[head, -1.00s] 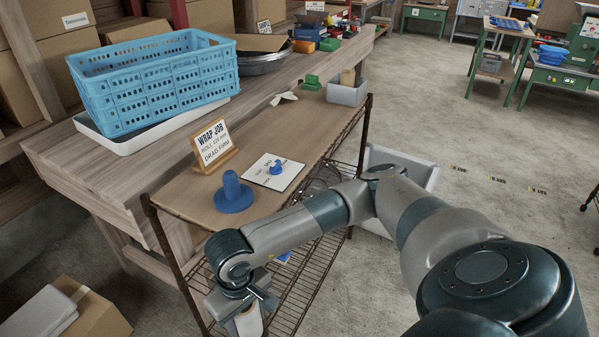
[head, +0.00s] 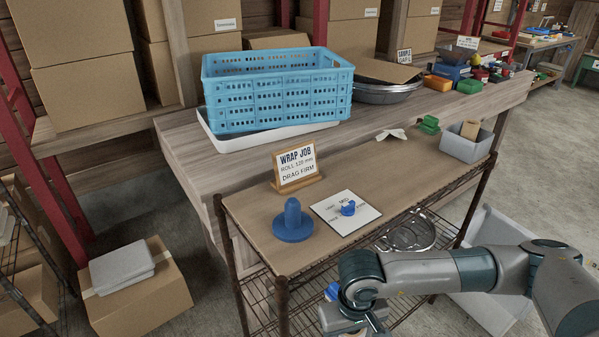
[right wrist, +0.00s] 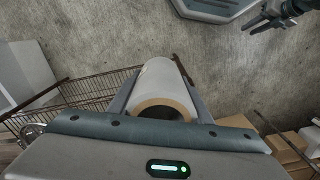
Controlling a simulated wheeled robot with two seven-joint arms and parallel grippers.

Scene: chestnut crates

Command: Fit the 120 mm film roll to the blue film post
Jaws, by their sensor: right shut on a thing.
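The blue film post (head: 292,222) stands upright and bare on its round base, on the brown top of the wire rack. A pale film roll (right wrist: 160,82) with a tan cardboard core is between the fingers of my right gripper (right wrist: 162,100), which is shut on it. In the head view my right gripper (head: 356,328) is at the bottom edge, below the rack top and in front of it; the roll is not clearly seen there. A dark gripper, apparently my left (right wrist: 268,18), shows at the top right of the wrist view; its jaw state is unclear.
A sign (head: 296,167) reads "WRAP JOB, ROLL 120 mm, DRAG FIRM". A grey bin (head: 465,147) stands at the rack's far end. A blue crate (head: 275,90) sits on the bench behind.

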